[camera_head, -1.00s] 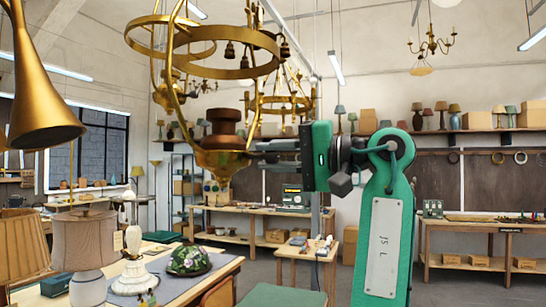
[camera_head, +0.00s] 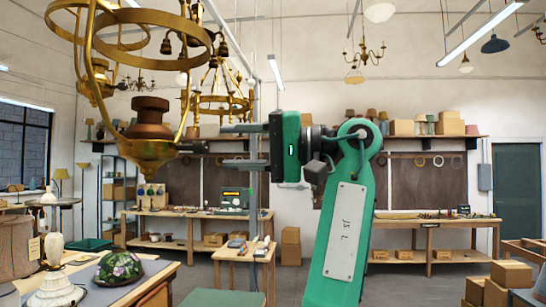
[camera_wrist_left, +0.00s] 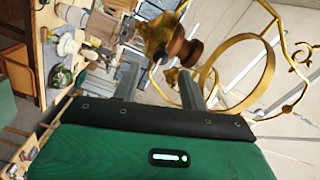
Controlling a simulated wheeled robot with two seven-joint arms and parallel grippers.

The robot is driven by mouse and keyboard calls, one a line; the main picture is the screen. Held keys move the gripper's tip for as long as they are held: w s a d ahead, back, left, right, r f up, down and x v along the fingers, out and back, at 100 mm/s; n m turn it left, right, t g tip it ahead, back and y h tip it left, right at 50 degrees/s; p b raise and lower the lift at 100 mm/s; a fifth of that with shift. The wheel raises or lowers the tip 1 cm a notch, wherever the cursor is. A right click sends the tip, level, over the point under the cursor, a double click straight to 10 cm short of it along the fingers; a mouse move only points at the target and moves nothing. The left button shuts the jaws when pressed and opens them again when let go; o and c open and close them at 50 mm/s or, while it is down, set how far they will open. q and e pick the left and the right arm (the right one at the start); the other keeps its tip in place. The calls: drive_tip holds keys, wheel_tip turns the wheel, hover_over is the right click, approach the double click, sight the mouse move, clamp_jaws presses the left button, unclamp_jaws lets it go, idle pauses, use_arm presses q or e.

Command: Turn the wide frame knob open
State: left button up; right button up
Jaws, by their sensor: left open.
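In the left wrist view the knob (camera_wrist_left: 186,50) shows beyond the fingertips, beside a wide brass ring (camera_wrist_left: 240,75). My left gripper (camera_head: 224,146) is to the right of the knob, about level with its lower part, fingers pointing left. It is open and empty, with a clear gap to the knob. It also shows in the left wrist view (camera_wrist_left: 158,78). My right gripper is not in view.
A second brass chandelier (camera_head: 218,105) hangs behind my fingers. At lower left, a workbench (camera_head: 155,285) holds a white lamp base (camera_head: 55,285) and a dark floral shade (camera_head: 118,268). Benches stand along the back wall. Cardboard boxes (camera_head: 510,275) are at lower right.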

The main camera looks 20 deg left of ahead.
use_arm(q)
drive_tip(key=b+v, duration=0.1)
drive_tip(key=v, duration=0.6)
idle(0.3)
